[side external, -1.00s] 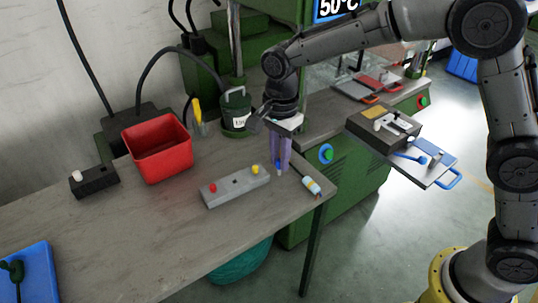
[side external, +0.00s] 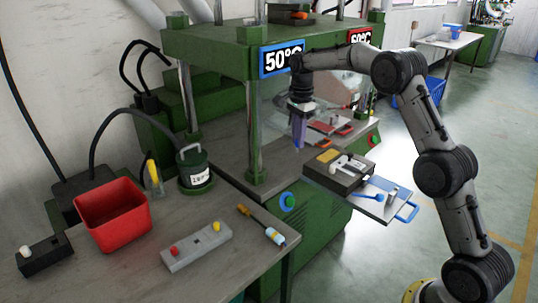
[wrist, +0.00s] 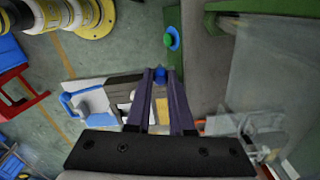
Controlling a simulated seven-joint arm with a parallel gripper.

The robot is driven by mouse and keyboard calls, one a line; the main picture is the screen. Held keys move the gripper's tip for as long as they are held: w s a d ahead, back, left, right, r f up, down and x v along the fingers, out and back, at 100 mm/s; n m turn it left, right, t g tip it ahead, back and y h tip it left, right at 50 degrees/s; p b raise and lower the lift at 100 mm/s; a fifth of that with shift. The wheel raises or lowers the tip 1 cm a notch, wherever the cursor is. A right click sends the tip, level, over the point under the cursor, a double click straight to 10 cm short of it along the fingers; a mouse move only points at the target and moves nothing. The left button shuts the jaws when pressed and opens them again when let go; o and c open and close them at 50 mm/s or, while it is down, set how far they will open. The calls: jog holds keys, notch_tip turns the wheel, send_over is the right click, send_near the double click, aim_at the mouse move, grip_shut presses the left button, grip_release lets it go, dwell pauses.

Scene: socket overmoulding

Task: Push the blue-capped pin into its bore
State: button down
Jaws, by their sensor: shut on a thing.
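My gripper (side external: 299,145) has long purple fingers pointing down and hangs in the air beside the press, left of and above the dark mould block (side external: 345,174). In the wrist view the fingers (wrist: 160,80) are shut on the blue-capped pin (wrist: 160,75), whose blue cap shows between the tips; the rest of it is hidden. The mould block lies on a metal plate with a blue handle (side external: 407,212) and carries pale parts and a yellow patch; it also shows below the fingers in the wrist view (wrist: 122,84). I cannot make out the bore.
The press column (side external: 255,130) is close left of my gripper. A red-handled plate (side external: 330,127) lies behind.

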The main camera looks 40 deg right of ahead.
jog(key=s+d+f+m, duration=0.1)
jog(key=s+d, duration=0.1)
jog(key=d, duration=0.6)
jog(key=s+d+f+m, duration=0.1)
jog(key=s+d+m, duration=0.1)
jog(key=d, duration=0.6)
jog(key=shift+s+d+m, duration=0.3)
jog(key=shift+s, duration=0.55)
jog(key=shift+f, duration=0.1)
jog(key=shift+f, duration=4.25)
jog(key=c, duration=0.7)
grip_release()
